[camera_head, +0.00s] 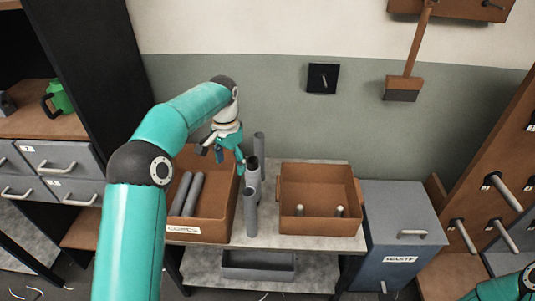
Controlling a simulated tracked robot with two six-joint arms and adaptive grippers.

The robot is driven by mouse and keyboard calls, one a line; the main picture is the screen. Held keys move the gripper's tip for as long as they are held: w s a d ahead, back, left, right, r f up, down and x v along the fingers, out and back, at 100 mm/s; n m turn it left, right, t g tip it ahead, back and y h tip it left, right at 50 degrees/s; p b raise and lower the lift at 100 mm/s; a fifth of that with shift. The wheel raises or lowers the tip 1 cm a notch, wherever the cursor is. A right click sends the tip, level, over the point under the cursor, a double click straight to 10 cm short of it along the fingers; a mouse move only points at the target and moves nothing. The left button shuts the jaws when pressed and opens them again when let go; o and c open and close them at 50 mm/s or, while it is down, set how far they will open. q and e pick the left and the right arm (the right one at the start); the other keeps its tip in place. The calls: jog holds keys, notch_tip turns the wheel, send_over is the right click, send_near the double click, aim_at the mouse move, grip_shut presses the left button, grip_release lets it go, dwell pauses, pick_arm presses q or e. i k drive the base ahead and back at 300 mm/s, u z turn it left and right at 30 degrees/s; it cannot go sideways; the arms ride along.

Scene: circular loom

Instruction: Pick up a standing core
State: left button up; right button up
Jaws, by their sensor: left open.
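Several grey tube-shaped cores (250,212) stand upright close together on the table between the two brown boxes. One standing core (259,145) is farther back and reaches higher in the picture. My left gripper (230,160) is open and points down, just left of the standing cores and over the right side of the left brown box. Its right finger appears very near the cores; I cannot tell whether it touches. Two more grey cores (187,194) lie in the left brown box (208,228), whose label is hard to read. My right gripper is out of view.
A second brown box (318,227) with two small pale-topped pieces stands on the table (263,238). A grey waste bin (402,236) stands to its right. A rack with pegs (490,205) is at far right, drawers (62,158) at left.

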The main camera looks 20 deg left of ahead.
aim_at(259, 136)
jog(key=i, duration=0.85)
jog(key=u, duration=0.05)
